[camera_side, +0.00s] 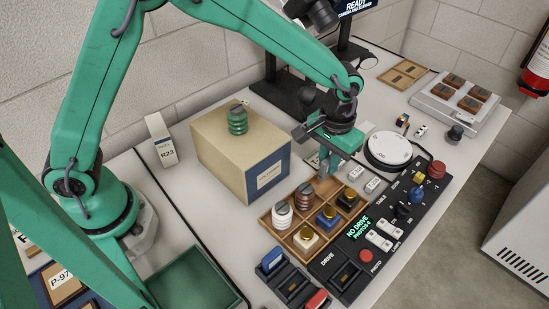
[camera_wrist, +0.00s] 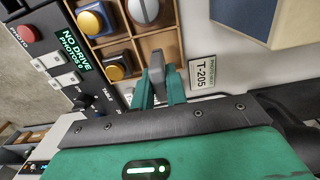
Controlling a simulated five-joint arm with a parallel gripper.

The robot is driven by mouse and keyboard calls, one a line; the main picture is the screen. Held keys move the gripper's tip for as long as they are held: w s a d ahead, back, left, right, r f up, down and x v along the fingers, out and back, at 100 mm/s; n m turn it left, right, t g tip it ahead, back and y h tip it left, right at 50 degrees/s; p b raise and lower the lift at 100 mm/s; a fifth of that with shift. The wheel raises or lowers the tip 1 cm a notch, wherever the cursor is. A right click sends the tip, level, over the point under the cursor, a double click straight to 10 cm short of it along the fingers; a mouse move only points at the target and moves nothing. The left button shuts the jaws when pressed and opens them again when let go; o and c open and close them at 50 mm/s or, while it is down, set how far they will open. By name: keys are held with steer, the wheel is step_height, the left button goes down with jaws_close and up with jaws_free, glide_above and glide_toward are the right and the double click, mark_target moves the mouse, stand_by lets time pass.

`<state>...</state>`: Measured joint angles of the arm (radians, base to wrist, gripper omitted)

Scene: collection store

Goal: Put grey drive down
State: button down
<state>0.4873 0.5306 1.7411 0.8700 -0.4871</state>
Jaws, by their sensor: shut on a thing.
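My gripper (camera_wrist: 160,95) is shut on the grey drive (camera_wrist: 173,76), whose end sticks out past the green fingers in the wrist view. In the side view my gripper (camera_side: 333,160) is above the far corner of the wooden compartment tray (camera_side: 268,222), near the round white turntable; the drive is hard to make out there. A black drive rack (camera_side: 291,284) at the front holds a blue drive (camera_side: 272,260) and a red drive (camera_side: 316,300), with a dark gap between them. The black console (camera_side: 337,262) has a DRIVE slot and a display reading NO DRIVE, PHOTOS 0.
The wooden tray holds several small objects. A tan and blue box (camera_side: 240,150) with a green coil on top stands left of my gripper. The turntable (camera_side: 388,150) is behind. A T-205 card (camera_wrist: 202,72) lies beside the tray. A green tray (camera_side: 195,280) is at the front left.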

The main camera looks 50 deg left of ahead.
mark_target(329, 158)
steer(key=shift+f, duration=2)
steer(key=shift+f, duration=0.15)
steer(key=c, duration=1.4)
jaws_free()
step_height(329, 158, up, 12)
steer(key=shift+f, duration=0.1)
steer(key=shift+r, duration=0.25)
